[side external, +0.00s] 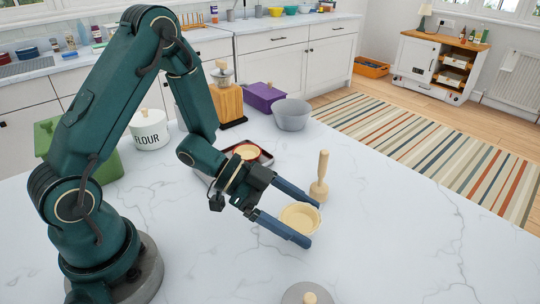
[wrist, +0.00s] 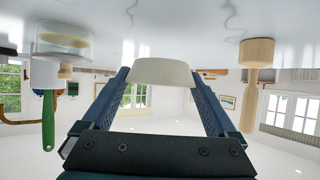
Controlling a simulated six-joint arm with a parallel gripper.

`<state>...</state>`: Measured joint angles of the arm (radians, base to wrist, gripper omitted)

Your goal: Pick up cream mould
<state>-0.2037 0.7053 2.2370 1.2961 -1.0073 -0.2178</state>
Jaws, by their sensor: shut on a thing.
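The cream mould (side external: 299,218) is a small round, pale cream cup, open at the top, at the middle right of the counter. My gripper (side external: 308,221) reaches it from the left, with one blue finger on each side of it, shut on it. In the wrist view, which is upside down, the mould (wrist: 162,72) sits between the two fingertips (wrist: 160,80), with its wide rim away from the counter. I cannot tell whether its base touches the counter.
A wooden pestle (side external: 320,180) stands upright just behind the mould. A dark tray (side external: 267,157) with a red-rimmed dish (side external: 247,151) lies behind my wrist. A grey bowl (side external: 291,115) is farther back. A round knobbed lid (side external: 306,294) is at the front. The right counter is clear.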

